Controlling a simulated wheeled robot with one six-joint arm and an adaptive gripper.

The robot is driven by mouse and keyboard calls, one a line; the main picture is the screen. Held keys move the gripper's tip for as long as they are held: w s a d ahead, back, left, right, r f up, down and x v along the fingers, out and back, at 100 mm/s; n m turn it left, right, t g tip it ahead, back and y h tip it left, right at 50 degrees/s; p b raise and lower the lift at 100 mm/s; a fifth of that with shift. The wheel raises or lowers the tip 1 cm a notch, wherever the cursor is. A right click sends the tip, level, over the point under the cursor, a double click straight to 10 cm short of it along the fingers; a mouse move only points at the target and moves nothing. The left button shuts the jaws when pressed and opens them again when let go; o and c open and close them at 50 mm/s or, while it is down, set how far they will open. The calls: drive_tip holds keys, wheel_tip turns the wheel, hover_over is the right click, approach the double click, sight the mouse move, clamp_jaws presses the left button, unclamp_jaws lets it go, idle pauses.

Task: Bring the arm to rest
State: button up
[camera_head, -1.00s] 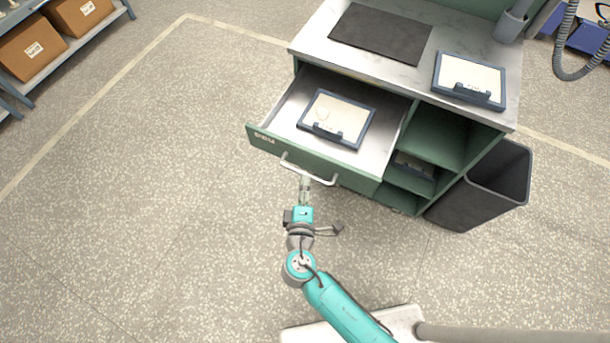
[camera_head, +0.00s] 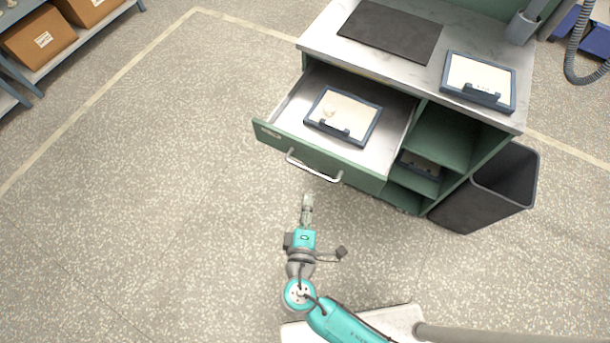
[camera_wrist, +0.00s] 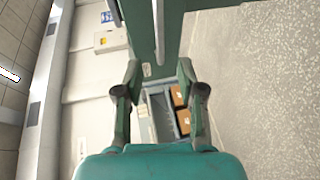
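My gripper (camera_head: 307,200) is in front of the pulled-out drawer, apart from its handle (camera_head: 314,168). In the wrist view my gripper (camera_wrist: 159,68) has its two fingers spread with nothing between them. The green drawer front (camera_head: 330,158) shows ahead, with its pale bar handle also in the wrist view (camera_wrist: 158,25). The drawer is open and holds a blue-framed tray (camera_head: 372,128) with a pale insert and a small pale round item on it. My arm reaches up from the bottom of the head view.
The workbench (camera_head: 410,70) carries a dark mat (camera_head: 391,31) and a second blue-framed tray (camera_head: 512,92). Open shelves (camera_head: 440,140) and a dark bin (camera_head: 488,190) stand at its right. A rack with cardboard boxes (camera_head: 39,38) is far left. The floor left of my arm is clear.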

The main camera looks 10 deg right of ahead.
drive_tip(key=s+d+f+m+g+y, duration=0.2)
drive_tip(key=s+d, duration=0.3)
drive_tip(key=s, duration=0.2)
drive_tip(key=s+d+f+m+g+y, duration=0.25)
drive_tip(key=s+d, duration=0.25)
drive_tip(key=s, duration=0.3)
drive_tip(key=s+d+r+m+t, duration=0.2)
drive_tip(key=s+r+m, duration=0.3)
drive_tip(key=r, duration=0.3)
drive_tip(key=s+d+r+m+t, duration=0.1)
drive_tip(key=s+d+r+m, duration=0.1)
drive_tip(key=s+r+m, duration=0.3)
wheel_tip(320, 180, up, 4)
drive_tip(key=shift+s+r+t+h, duration=0.1)
drive_tip(key=shift+s+t+h, duration=0.3)
drive_tip(key=shift+s, duration=0.35)
